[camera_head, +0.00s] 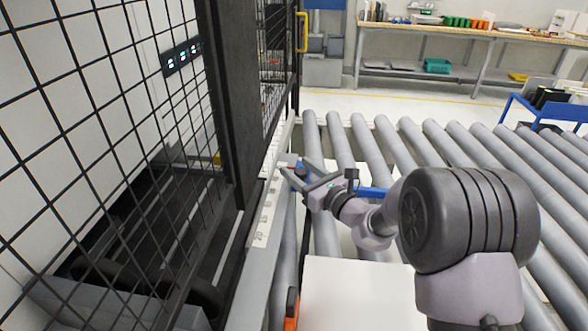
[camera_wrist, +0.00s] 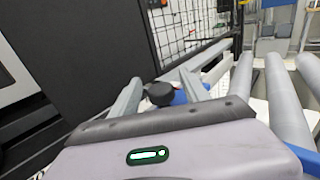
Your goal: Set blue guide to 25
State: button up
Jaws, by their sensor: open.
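The blue guide (camera_head: 372,192) shows as a blue bar behind my gripper, crossing the rollers near the fence. In the wrist view a blue part of the guide (camera_wrist: 181,98) shows with a dark round knob (camera_wrist: 160,94) between my fingers. My gripper (camera_head: 292,172) is open, with its fingers on either side of the knob; I cannot tell whether they touch it. The gripper also shows in the wrist view (camera_wrist: 163,90). A pale scale strip (camera_head: 262,215) with numbers runs along the rail beside the fence; the reading at the guide is too small to tell.
A black mesh fence (camera_head: 228,110) stands close on the left of my gripper. Grey rollers (camera_head: 440,150) fill the right side. A white panel (camera_head: 352,295) lies in front, with an orange part (camera_head: 291,310) at its left edge. A workbench (camera_head: 470,36) stands far back.

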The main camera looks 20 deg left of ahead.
jog(key=shift+x, duration=1.25)
grip_shut()
dwell(0.4)
